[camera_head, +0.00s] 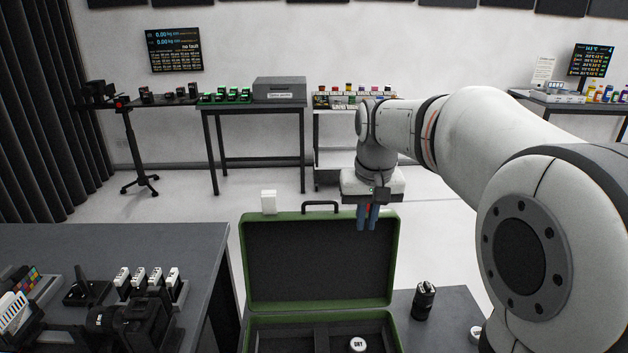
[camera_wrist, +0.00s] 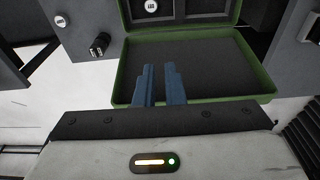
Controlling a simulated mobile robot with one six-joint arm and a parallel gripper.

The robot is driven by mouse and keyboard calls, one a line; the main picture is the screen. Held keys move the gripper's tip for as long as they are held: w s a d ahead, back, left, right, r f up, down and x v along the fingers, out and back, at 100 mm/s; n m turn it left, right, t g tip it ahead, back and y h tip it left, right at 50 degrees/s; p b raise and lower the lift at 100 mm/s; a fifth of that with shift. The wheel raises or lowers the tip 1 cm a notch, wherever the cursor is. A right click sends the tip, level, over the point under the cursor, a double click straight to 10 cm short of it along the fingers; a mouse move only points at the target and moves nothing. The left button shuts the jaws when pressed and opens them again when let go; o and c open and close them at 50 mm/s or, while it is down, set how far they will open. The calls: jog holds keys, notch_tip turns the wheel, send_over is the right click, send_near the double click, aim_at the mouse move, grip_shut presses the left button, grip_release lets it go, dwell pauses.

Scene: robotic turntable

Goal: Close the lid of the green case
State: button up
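The green case (camera_head: 372,318) stands open, its dark-lined lid (camera_head: 320,255) raised about upright behind the base. In the wrist view the lid's green rim (camera_wrist: 262,83) and lining fill the middle, with the case base beyond. My gripper (camera_head: 367,224) points down at the right part of the lid's top edge. Its blue fingers overlap that edge in the picture, and contact cannot be told. In the wrist view the fingers (camera_wrist: 160,70) show a narrow gap with nothing visibly held between them. The lower part of the case is cut off in the head view.
A white-topped jar (camera_head: 358,344) sits inside the case base. A dark cylinder (camera_head: 423,300) stands on the table right of the case. A white block (camera_head: 268,202) shows by the lid's top left corner. A dark table (camera_head: 150,245) with equipment is at left.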

jog(key=shift+g, duration=0.3)
jog(key=w+a+r+p, duration=0.1)
jog(key=w, duration=0.4)
jog(key=w+a+r+p, duration=0.1)
jog(key=w+r, duration=0.1)
jog(key=w, duration=0.3)
jog(key=w+a+r+p, duration=0.1)
jog(key=w, duration=0.4)
jog(key=shift+w+r+p, duration=0.1)
jog(key=shift+r+p, duration=0.05)
jog(key=shift+p, duration=0.2)
grip_shut()
jog(key=w+a+f+g+p, duration=0.1)
jog(key=w+a+f+p, duration=0.1)
jog(key=w, duration=0.4)
jog(key=w+a+f+p, duration=0.2)
jog(key=w+p, duration=0.1)
jog(key=w, duration=0.3)
jog(key=s+f+b, duration=0.1)
jog(key=s+f, duration=0.3)
jog(key=f, duration=0.4)
jog(key=shift+s+a+f+b, duration=0.1)
jog(key=shift+f+b, duration=0.05)
jog(key=shift+b, duration=0.2)
